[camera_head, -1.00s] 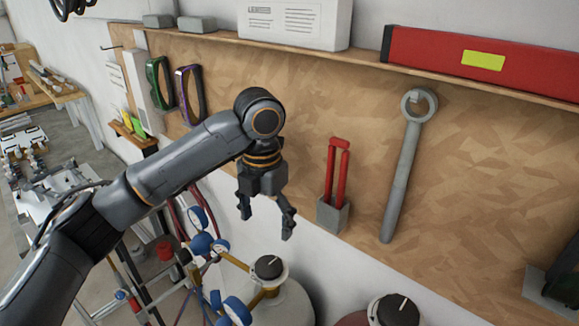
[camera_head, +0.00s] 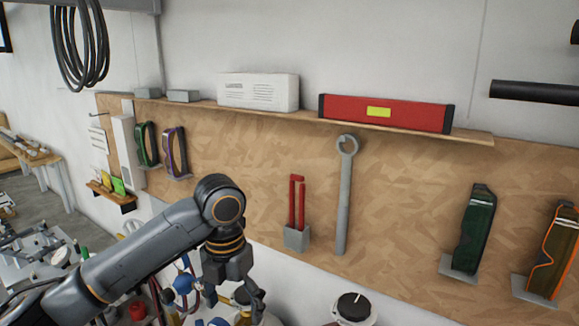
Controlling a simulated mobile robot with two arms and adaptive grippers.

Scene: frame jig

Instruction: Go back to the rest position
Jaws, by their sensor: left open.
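My left arm comes in from the lower left, and my left gripper (camera_head: 236,294) hangs from its wrist, fingers pointing down. It is open, and nothing shows between the fingers. It is in front of the lower part of the wooden tool board (camera_head: 400,190), left of the red-handled tool (camera_head: 297,203) in its grey holder. A grey ring wrench (camera_head: 344,195) hangs upright on the board, right of that tool. My right gripper is not in view.
A shelf above the board holds a red level (camera_head: 385,112) and a white box (camera_head: 258,92). Gas cylinder tops with a black knob (camera_head: 354,306) stand below.

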